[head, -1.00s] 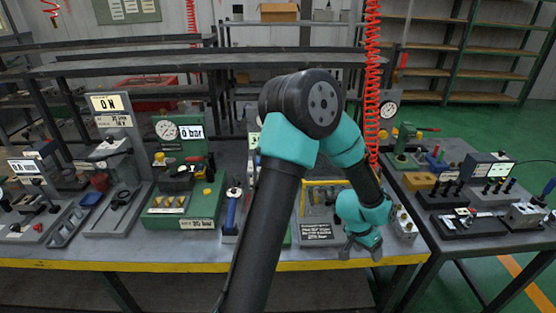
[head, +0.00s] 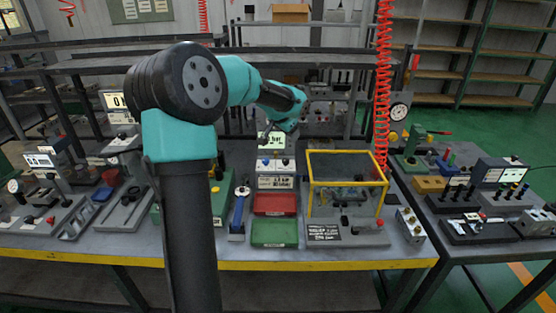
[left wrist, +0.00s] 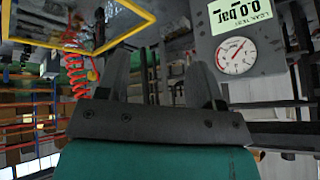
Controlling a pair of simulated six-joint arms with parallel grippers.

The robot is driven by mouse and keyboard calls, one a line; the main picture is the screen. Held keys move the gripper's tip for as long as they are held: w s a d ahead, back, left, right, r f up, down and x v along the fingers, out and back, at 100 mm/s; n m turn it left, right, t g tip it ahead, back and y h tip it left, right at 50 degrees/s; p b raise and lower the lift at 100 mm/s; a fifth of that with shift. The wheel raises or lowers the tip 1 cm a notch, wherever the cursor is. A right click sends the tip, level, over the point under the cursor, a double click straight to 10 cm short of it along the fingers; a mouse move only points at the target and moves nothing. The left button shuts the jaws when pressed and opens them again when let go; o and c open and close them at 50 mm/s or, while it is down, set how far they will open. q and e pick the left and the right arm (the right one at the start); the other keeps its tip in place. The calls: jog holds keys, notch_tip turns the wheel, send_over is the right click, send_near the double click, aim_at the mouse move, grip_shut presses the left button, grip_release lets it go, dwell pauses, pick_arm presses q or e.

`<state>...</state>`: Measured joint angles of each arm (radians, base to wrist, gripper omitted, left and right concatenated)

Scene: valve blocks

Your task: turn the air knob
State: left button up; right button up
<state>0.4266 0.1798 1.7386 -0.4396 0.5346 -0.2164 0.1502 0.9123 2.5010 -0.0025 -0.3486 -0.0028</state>
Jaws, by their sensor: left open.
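My left gripper (left wrist: 160,78) is open and empty in the left wrist view, its two dark fingers apart. In the head view, its arm reaches over the bench and the gripper (head: 266,130) is small and partly hidden near a leak test unit. That unit's display (head: 270,141) shows below it, and its white front (head: 275,170) carries two small knobs, at least one blue. Which one is the air knob is too small to tell. In the left wrist view, a grey panel has a display reading 0.0 bar (left wrist: 240,14) and a round gauge (left wrist: 236,55). My right gripper is not in view.
A yellow-framed clear enclosure (head: 347,183) stands right of the unit. A red tray (head: 275,204) and a green tray (head: 274,233) lie in front. A red coiled hose (head: 382,90) hangs at right. A blue-handled tool (head: 239,210) stands at left.

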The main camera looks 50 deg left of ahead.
aim_at(285, 160)
pick_arm(q)
jog(key=w+a+f+n+g+h, duration=0.1)
jog(key=w+a+f+n, duration=0.1)
jog(key=a, duration=0.6)
notch_tip(285, 160, down, 2)
jog(key=shift+w+a+f+n+g, duration=0.15)
jog(key=shift+a+n+g, duration=0.2)
jog(key=shift+n, duration=0.35)
jog(key=shift+d+f, duration=0.1)
jog(key=x, duration=1.7)
jog(key=shift+f, duration=0.1)
jog(key=shift+c, duration=0.2)
jog(key=c, duration=0.9)
